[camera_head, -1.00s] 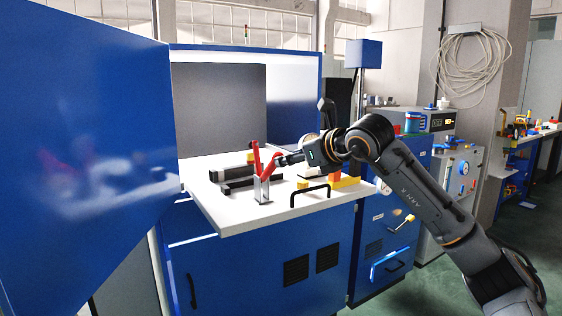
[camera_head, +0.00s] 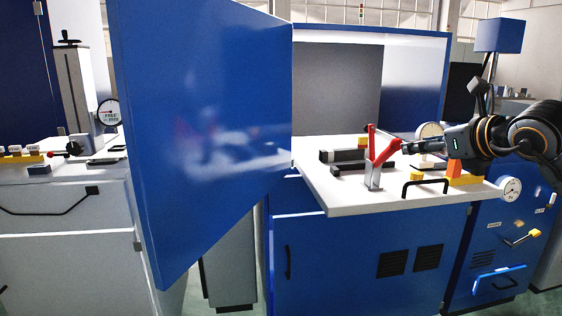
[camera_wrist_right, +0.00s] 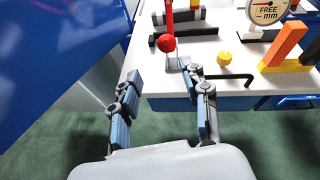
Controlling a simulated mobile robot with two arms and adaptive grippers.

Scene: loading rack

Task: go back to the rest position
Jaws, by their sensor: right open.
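My right gripper (camera_head: 404,147) comes in from the right in the head view, with its fingertips close to the red handles (camera_head: 384,151) above the white table. In the right wrist view its two fingers (camera_wrist_right: 162,76) are spread with nothing between them. The red handles, one ending in a red ball (camera_wrist_right: 167,43), stand in a small metal holder (camera_head: 374,178). Whether a fingertip touches them I cannot tell. My left gripper is in no view.
The white table (camera_head: 340,197) juts out from a blue cabinet. It also carries dark bars (camera_head: 343,156), a black handle (camera_head: 425,183), a yellow and orange block (camera_head: 462,178) and a dial (camera_wrist_right: 268,10). A large blue door (camera_head: 200,110) stands open at left.

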